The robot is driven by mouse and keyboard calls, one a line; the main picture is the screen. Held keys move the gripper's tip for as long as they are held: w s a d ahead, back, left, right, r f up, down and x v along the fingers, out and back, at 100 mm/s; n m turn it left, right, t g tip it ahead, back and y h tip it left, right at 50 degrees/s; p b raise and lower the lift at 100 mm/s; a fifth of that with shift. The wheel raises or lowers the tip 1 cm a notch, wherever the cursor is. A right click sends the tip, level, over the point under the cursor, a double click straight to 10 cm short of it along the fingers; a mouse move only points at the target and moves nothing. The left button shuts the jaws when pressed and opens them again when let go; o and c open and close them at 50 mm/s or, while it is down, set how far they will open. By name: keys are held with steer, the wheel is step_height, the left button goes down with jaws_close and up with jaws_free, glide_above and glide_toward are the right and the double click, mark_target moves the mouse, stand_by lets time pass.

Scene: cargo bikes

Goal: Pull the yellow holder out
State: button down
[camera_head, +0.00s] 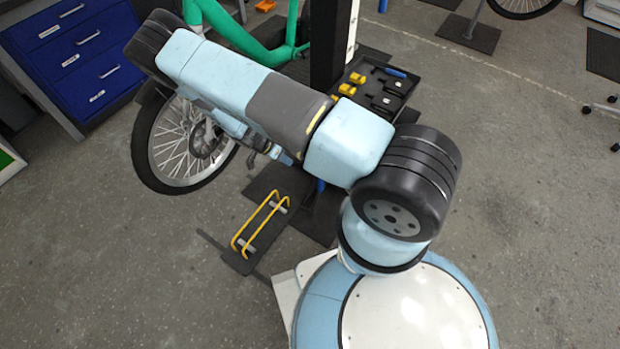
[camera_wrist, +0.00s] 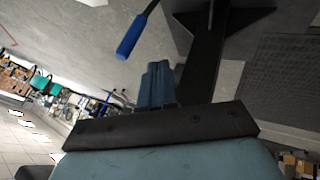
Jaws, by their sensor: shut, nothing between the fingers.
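The yellow holder (camera_head: 262,222) is a long, narrow looped frame on a dark floor plate, below the bike wheel in the head view. It does not show in the wrist view. My gripper (camera_head: 287,158) is above and beyond the holder in the head view, apart from it and partly covered by my arm. In the wrist view my gripper (camera_wrist: 158,72) shows its blue-grey fingers together, with nothing held.
A spoked wheel (camera_head: 166,160) and a green bike frame (camera_head: 255,47) stand close to my arm. A black post (camera_head: 330,45) rises beside a tool tray (camera_head: 388,105). A blue handle (camera_wrist: 131,37) is near my fingers. Floor lies clear at lower left.

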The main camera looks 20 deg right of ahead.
steer(key=s+d+f, duration=0.5)
steer(key=d+f, duration=0.3)
steer(key=f, duration=0.1)
steer(key=shift+s+d, duration=0.15)
steer(key=shift+d, duration=0.15)
steer(key=shift+f, duration=0.1)
